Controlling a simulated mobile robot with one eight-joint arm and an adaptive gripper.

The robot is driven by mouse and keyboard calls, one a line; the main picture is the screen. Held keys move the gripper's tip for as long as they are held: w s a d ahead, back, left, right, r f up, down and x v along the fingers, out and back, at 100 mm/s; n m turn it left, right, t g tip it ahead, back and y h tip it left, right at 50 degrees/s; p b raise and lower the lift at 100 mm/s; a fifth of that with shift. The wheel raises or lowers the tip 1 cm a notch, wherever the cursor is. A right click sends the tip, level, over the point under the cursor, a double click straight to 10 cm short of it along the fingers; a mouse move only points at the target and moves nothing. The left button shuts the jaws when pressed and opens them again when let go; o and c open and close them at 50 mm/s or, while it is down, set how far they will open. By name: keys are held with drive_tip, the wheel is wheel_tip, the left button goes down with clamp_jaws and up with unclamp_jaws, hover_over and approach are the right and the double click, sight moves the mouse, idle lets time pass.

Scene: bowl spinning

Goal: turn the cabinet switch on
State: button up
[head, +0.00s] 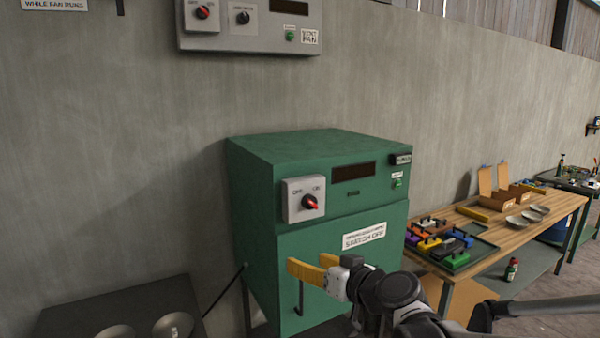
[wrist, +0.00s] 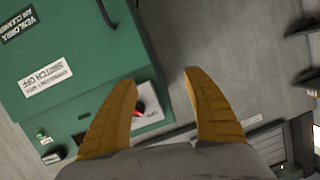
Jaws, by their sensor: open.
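The green cabinet (head: 265,175) stands against the grey wall. Its switch is a red knob (head: 310,202) on a pale square plate (head: 292,210) at the upper left of its front, with small labels above. I cannot tell for sure which label the knob points at. My gripper (head: 307,264) has yellow fingers, open and empty, in front of the cabinet door below the switch. In the wrist view the red knob (wrist: 139,108) shows partly behind the left finger, within the gap of my open gripper (wrist: 160,79). The fingers appear apart from it.
A dark door handle (head: 299,298) is just behind my fingers. A similar grey box (head: 250,45) with a red knob hangs on the wall above. A dark table with metal bowls (head: 172,325) is at lower left; a wooden bench (head: 480,235) with coloured items is at right.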

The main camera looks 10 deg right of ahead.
sight(314, 203)
drive_tip(key=w+d+r+m+t+h+p, duration=0.2)
drive_tip(key=w+d+r+t+p, duration=0.25)
drive_tip(key=w+d+r, duration=0.25)
drive_tip(key=shift+g, duration=0.35)
drive_tip(key=x, duration=1)
drive_tip(key=shift+w+a+f, duration=0.1)
drive_tip(key=shift+w, duration=0.15)
drive_tip(key=shift+c, duration=0.5)
drive_tip(key=c, duration=1.1)
